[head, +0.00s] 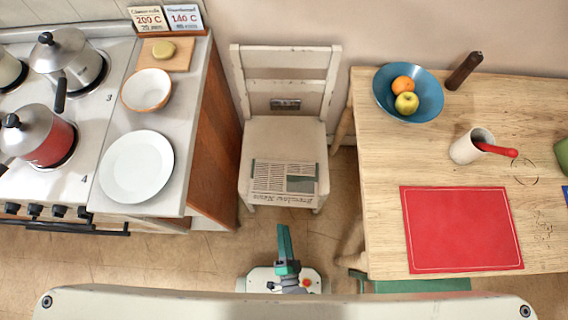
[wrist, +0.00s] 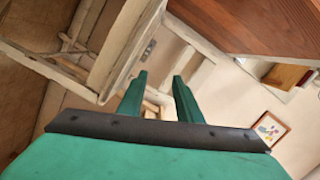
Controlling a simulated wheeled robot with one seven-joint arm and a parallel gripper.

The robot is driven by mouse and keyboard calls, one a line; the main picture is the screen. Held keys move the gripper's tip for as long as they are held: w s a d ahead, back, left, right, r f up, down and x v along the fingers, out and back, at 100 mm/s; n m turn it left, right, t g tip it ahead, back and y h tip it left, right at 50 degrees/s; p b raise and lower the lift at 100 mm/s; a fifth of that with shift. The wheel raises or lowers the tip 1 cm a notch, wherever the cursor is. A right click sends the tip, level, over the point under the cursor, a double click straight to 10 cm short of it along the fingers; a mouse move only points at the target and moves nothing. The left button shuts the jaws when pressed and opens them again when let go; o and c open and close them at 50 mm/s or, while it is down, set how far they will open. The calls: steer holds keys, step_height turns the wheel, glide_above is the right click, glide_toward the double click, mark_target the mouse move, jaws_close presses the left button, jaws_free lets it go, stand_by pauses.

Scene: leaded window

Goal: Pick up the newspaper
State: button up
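The newspaper (head: 284,178) lies folded flat on the front part of the white wooden chair's seat (head: 284,136), with its printed title edge along the seat's front. My gripper (wrist: 159,78) shows in the wrist view with two green fingers apart and nothing seen between them. In the head view, a green and grey part of my arm stands on the floor side of the chair, below the newspaper in the picture and apart from it. I cannot make out the newspaper in the wrist view.
A wooden table (head: 380,160) stands right of the chair, with a red mat (head: 461,229), blue fruit bowl (head: 408,93) and white mug (head: 472,146). A counter (head: 190,120) with a white plate (head: 136,166) and a stove with pots stand left.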

mark_target(282, 203)
step_height(282, 203, down, 8)
steer(key=w+m, duration=0.2)
steer(key=m, duration=0.3)
steer(key=shift+t, duration=0.4)
steer(key=shift+w+a, duration=0.2)
steer(key=shift+w, duration=2.5)
steer(key=shift+w+a, duration=0.2)
steer(key=shift+w, duration=2.5)
jaws_close()
